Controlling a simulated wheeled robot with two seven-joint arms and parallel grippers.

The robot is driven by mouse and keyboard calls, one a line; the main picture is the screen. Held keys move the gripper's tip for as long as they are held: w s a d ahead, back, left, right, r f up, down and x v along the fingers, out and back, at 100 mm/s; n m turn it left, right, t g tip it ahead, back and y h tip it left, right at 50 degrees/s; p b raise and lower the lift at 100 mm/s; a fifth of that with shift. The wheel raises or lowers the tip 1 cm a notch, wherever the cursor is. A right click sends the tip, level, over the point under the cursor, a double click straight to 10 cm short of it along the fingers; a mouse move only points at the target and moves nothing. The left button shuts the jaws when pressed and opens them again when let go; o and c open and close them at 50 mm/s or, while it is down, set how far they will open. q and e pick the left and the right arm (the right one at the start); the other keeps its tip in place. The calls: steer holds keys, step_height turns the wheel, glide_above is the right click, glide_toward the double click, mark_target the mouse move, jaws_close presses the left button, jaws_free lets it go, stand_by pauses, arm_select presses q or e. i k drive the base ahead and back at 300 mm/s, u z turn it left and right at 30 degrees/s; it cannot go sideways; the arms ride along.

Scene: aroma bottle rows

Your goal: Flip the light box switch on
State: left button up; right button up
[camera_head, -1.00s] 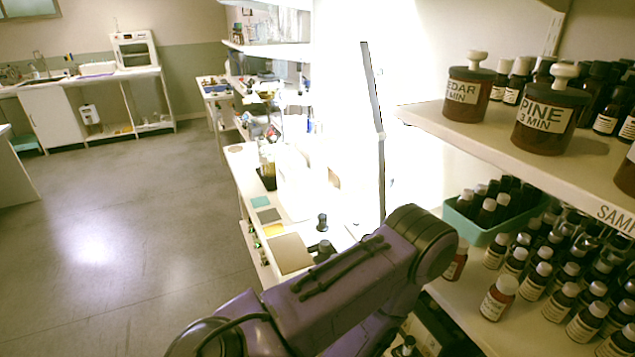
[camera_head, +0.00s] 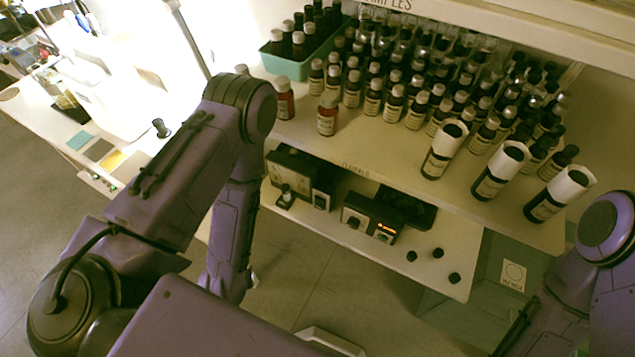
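I cannot pick out the light box or its switch for certain. A bright white glow fills the bench area at the upper left. On the low shelf stand a black box (camera_head: 292,168) and a second dark device (camera_head: 372,216) with a small orange lit spot (camera_head: 386,230) on its front. My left arm comes in from the left, bends at the elbow and runs down in front of the shelves; its gripper is not visible. My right arm shows at the lower right edge, and its gripper is out of view too.
Many small bottles crowd the middle shelf (camera_head: 310,118), with a teal bin (camera_head: 285,66) of bottles at its back left. Several white-wrapped bottles stand near its right front edge. Small dark caps (camera_head: 438,253) lie on the low shelf. Open floor (camera_head: 330,285) lies before it.

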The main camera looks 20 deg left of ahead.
mark_target(319, 204)
steer(key=u, duration=0.05)
steer(key=k, duration=0.5)
steer(key=u, duration=2.1)
steer(key=k, duration=0.65)
steer(key=z, duration=1.6)
steer(key=i, duration=0.5)
steer(key=z, duration=0.05)
